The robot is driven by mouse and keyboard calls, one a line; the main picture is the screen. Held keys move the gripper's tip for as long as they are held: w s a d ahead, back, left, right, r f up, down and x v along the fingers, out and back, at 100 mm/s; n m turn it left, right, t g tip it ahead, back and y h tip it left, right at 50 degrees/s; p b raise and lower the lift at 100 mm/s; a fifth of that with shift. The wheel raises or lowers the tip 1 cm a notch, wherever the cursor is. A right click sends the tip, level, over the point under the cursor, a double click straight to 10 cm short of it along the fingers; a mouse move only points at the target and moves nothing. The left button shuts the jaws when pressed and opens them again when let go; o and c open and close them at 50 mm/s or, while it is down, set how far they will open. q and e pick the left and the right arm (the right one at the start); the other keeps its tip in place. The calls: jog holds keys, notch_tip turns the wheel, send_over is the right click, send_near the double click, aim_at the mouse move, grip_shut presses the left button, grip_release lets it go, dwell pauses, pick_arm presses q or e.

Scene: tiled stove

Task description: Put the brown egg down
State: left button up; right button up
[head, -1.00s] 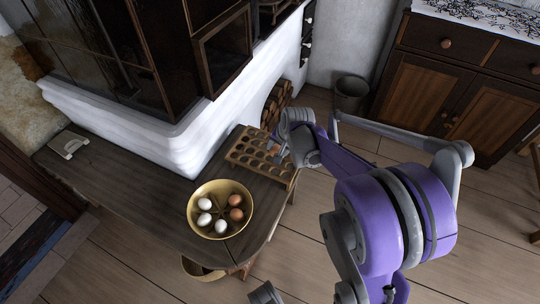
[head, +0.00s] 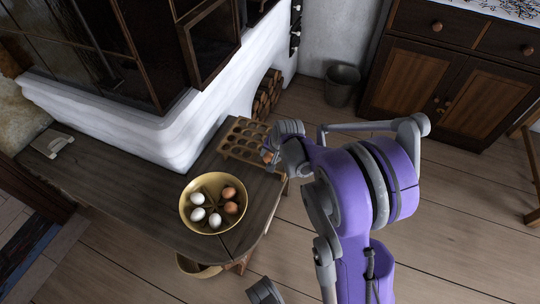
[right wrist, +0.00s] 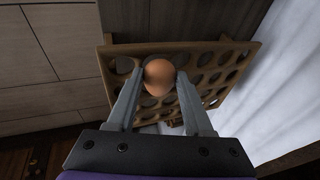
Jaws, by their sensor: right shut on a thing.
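The brown egg (right wrist: 159,77) is between the two fingertips of my right gripper (right wrist: 160,85), which is shut on it. In the head view the egg (head: 267,156) shows as a small patch beside my right gripper (head: 274,159), mostly hidden by it. The wooden egg tray (head: 231,151), with rows of round holes, lies on the dark bench. The gripper is at the tray's right edge. In the right wrist view the tray (right wrist: 106,85) spreads behind the egg; I cannot tell whether the egg touches it. No left gripper fingers show.
A brass bowl (head: 186,217) with two brown and three white eggs stands on the bench (head: 112,172), nearer than the tray. The white stove wall (head: 130,133) rises behind. A bucket (head: 341,86) and a wooden cabinet (head: 415,92) stand beyond. The bench's left part is mostly clear.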

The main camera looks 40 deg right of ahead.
jog(key=shift+f, duration=0.35)
jog(key=o, duration=0.8)
jog(key=shift+o, duration=0.2)
jog(key=shift+r, duration=0.15)
jog(key=shift+r, duration=0.4)
jog(key=d+p+v, duration=0.1)
jog(key=p+v, duration=0.3)
jog(key=v, duration=0.7)
jog(key=s+a+r+n, duration=0.2)
jog(key=s+a+n, duration=1)
jog(key=s+a, duration=0.5)
jog(key=a, duration=0.3)
jog(key=shift+s+a+n+y, duration=0.3)
jog(key=shift+s, duration=0.05)
